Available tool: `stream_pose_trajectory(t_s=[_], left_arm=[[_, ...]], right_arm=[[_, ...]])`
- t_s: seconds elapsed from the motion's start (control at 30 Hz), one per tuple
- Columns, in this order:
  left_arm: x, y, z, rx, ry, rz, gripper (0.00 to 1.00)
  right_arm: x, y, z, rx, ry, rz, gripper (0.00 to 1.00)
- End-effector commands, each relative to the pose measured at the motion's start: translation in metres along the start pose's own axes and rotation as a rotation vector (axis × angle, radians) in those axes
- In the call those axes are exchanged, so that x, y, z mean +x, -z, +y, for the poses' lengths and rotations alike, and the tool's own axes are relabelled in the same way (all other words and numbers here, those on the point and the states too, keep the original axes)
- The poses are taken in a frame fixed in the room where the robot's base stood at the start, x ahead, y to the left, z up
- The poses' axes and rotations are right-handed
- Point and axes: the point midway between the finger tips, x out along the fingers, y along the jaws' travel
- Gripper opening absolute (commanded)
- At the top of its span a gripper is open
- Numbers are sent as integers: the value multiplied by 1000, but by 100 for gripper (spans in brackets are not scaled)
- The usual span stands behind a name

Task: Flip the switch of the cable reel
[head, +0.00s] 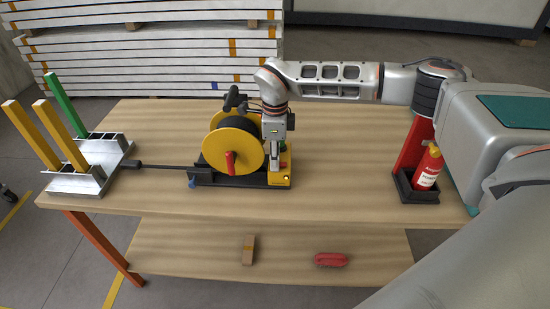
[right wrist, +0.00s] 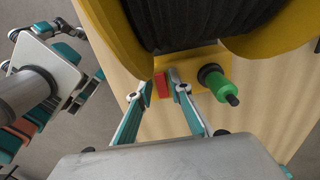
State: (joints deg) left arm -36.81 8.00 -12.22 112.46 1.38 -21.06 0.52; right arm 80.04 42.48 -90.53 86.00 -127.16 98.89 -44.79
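The cable reel (head: 233,150) has yellow discs, a dark wound cable and a black base with a yellow panel at its right end. My right gripper (head: 272,156) points down over that panel, beside the disc. In the right wrist view, a small red switch (right wrist: 161,85) on the yellow panel shows between the fingertips of my right gripper (right wrist: 160,86). The tips stand slightly apart on either side of the switch; I cannot tell whether they touch it. A green part with a dark tip (right wrist: 216,84) stands to the right of the fingers.
The table (head: 340,185) has a lower shelf with a small brown block (head: 249,249) and a red object (head: 331,260). A metal stand (head: 88,172) is at left. A red bottle (head: 428,167) sits in a holder at right. Tabletop between reel and holder is clear.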

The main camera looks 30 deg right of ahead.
Motion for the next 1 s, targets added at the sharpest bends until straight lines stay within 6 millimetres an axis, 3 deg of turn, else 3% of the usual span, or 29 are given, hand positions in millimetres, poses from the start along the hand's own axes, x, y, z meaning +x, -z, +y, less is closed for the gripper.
stream_pose_trajectory(t_s=[0.2,0.23,0.3,0.57,1.0], left_arm=[[0,3,-1,0,1,5,40],[0,2,-1,-1,1,4,40],[-1,1,0,-1,1,2,40],[-1,-4,1,-1,-1,-7,40],[8,-23,4,-2,-2,-14,40]], right_arm=[[0,0,0,0,1,0,19],[0,0,0,0,1,0,17],[0,0,0,0,0,0,0],[1,2,0,2,-1,-18,0],[2,11,0,2,-3,-300,0]])
